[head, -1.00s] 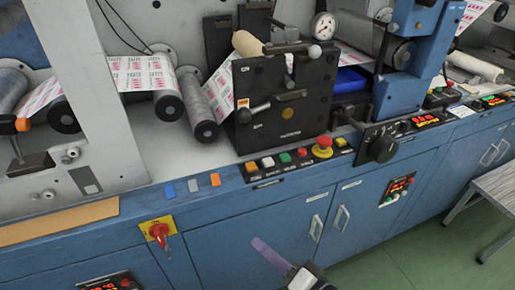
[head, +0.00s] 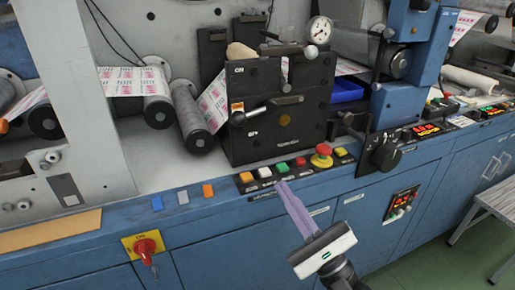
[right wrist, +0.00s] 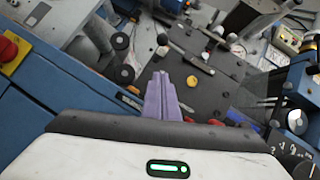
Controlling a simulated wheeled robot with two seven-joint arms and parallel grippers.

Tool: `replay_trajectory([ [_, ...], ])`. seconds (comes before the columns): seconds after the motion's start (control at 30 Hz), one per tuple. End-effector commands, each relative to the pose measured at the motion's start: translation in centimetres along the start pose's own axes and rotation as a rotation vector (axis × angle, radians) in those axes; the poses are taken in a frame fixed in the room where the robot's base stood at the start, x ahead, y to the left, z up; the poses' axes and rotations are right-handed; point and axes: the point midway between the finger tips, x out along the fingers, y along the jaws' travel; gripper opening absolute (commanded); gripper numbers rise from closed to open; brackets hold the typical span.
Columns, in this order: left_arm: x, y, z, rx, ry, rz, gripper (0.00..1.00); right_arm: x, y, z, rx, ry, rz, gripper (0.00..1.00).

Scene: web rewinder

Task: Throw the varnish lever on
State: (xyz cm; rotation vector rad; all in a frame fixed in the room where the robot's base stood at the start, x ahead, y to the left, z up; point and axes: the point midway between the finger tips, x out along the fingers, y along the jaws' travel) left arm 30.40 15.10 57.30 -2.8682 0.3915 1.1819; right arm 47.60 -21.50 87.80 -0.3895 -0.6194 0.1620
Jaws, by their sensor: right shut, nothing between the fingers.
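A dark upright plate unit (head: 290,134) on the machine carries handles. A second dark bar (head: 282,50) with a grey ball end sits along the top. I cannot read which is the varnish lever. My right gripper (head: 282,186), with purple fingers, is shut and empty. In the head view it overlaps the cabinet front and button-row edge, below the plate. In the right wrist view its fingers (right wrist: 162,88) point toward the plate and a knobbed lever (right wrist: 188,54). The left gripper is out of view.
A row of coloured buttons with a red emergency stop (head: 322,155) lines the ledge below the plate. A red-and-yellow switch (head: 145,247) is at lower left. Printed web rollers (head: 190,120) stand left of the plate, and a black crank (head: 384,155) is at right.

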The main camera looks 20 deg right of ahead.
Motion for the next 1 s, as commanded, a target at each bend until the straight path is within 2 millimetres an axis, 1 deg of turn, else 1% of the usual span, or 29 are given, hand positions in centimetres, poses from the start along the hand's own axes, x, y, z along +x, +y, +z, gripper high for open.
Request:
replay_trajectory([
  [0.17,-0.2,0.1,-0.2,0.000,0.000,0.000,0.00,1.8,-0.1,0.2,-0.001,-0.004,-0.003,0.00],
  [0.27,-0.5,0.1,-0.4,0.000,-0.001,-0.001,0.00,3.7,-0.1,0.2,-0.001,-0.004,-0.003,0.00],
  [0.5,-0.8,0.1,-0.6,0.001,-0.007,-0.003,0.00,9.0,-0.1,0.2,-0.002,-0.004,-0.003,0.00],
  [0.57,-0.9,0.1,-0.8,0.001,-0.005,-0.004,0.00,10.2,-0.1,0.2,-0.001,-0.003,-0.002,0.00],
  [0.6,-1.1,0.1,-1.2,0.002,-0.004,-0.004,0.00,10.8,-0.1,0.7,0.000,-0.003,-0.002,0.00],
  [0.7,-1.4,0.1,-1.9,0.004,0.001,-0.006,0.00,11.7,-0.1,1.8,0.001,-0.001,-0.001,0.00],
  [0.8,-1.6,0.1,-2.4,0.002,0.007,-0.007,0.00,12.3,-0.1,2.5,0.000,-0.001,-0.001,0.00],
  [1.0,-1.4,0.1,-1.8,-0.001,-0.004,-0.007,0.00,12.8,0.0,2.9,-0.002,0.000,0.000,0.00],
])
